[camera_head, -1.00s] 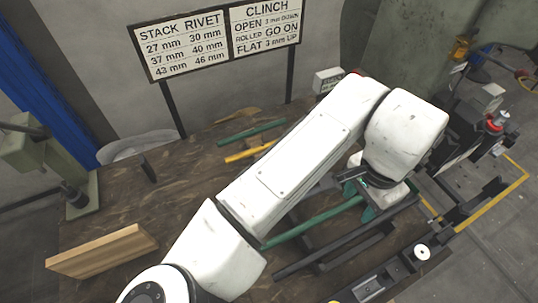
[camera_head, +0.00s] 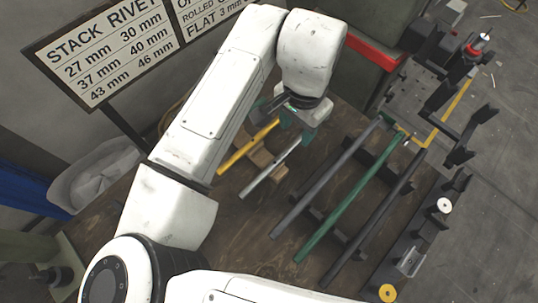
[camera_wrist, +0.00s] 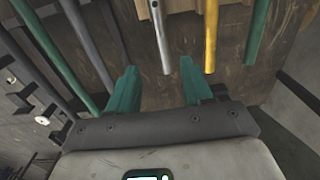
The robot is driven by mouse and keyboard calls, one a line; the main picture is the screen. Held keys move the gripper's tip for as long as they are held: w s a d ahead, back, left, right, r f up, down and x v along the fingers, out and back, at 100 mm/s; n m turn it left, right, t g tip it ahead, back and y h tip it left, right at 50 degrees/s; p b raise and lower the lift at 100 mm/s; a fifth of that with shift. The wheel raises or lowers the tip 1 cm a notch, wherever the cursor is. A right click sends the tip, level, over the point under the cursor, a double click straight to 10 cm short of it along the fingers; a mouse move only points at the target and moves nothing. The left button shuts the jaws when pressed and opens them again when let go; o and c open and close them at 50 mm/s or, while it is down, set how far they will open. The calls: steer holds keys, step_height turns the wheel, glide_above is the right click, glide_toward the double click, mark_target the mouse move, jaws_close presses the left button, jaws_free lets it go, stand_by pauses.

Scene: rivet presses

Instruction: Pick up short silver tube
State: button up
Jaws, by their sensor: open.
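The short silver tube (camera_head: 270,167) lies on a wooden rack on the table, between a short yellow tube (camera_head: 248,146) and the long tubes. My gripper's green fingers are open and empty, one to each side of the tube's line, with the tube's end just beyond the tips. In the head view my gripper (camera_head: 290,122) is near the tube's far end, partly hidden by my wrist. Whether it is above the tube's height I cannot tell.
In the wrist view the yellow tube (camera_wrist: 211,36) lies close right of the silver one, with a short green tube (camera_wrist: 254,30) beyond. A long grey tube (camera_head: 325,178) and long green tube (camera_head: 350,200) lie to the right. A sign (camera_head: 105,55) stands behind.

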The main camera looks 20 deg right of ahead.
mark_target(293, 144)
steer(key=f, duration=0.8)
steer(key=shift+w+d+f+p, duration=0.15)
steer(key=shift+w+f+p, duration=0.15)
steer(key=shift+p, duration=0.1)
steer(key=shift+r, duration=0.1)
jaws_close()
